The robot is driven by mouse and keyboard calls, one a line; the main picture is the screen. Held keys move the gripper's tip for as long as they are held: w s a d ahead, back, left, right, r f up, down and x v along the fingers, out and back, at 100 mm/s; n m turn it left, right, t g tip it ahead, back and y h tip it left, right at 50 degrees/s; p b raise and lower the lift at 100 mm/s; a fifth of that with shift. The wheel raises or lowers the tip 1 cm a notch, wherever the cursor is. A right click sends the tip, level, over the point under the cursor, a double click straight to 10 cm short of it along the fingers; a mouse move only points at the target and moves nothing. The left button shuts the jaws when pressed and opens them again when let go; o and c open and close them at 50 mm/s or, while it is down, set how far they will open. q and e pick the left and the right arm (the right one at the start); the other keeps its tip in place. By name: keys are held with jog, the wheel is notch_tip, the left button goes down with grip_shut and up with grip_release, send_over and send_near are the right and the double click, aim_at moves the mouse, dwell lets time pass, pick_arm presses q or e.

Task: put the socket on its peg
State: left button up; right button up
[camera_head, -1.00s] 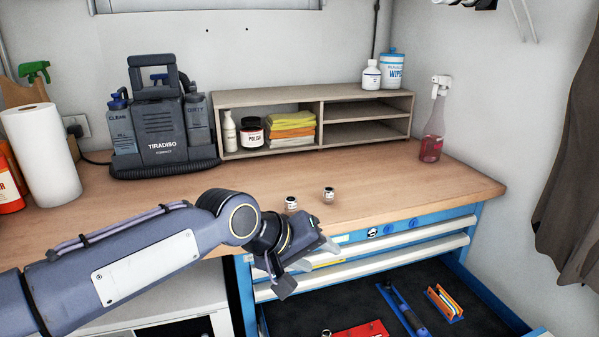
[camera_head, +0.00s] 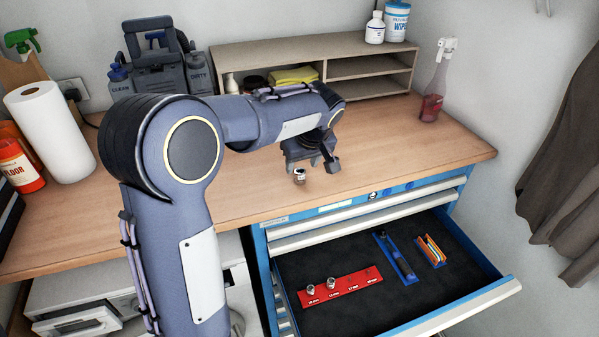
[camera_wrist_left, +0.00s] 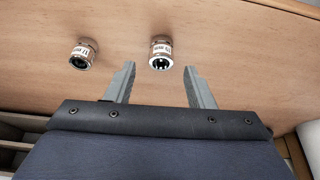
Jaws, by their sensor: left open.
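In the left wrist view one socket (camera_wrist_left: 161,54) is between and just beyond the open fingertips, and the other socket (camera_wrist_left: 83,55) is to the left, outside the fingers. The head view shows one socket (camera_head: 299,176) beside my gripper; the other is hidden there. My left gripper (camera_head: 318,166) is open and empty, low over the bench. A red peg holder (camera_head: 351,280) lies in the open drawer. Two sockets (camera_head: 321,286) sit at its left; labels continue to the right, and pegs there are too small to make out.
The open drawer (camera_head: 440,283) also holds a blue holder with a dark tool (camera_head: 396,258) and an orange-and-white set (camera_head: 432,250). A wooden shelf (camera_head: 370,67) stands behind my arm. A spray bottle (camera_head: 434,85) stands at right. The bench right of the gripper is clear.

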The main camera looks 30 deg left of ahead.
aim_at(300, 171)
pick_arm(q)
jog(key=p+x, duration=0.1)
jog(key=x, duration=0.3)
jog(key=shift+s+f, duration=0.1)
jog(key=shift+f, duration=0.05)
jog(key=shift+c, duration=0.4)
jog(key=c, duration=1)
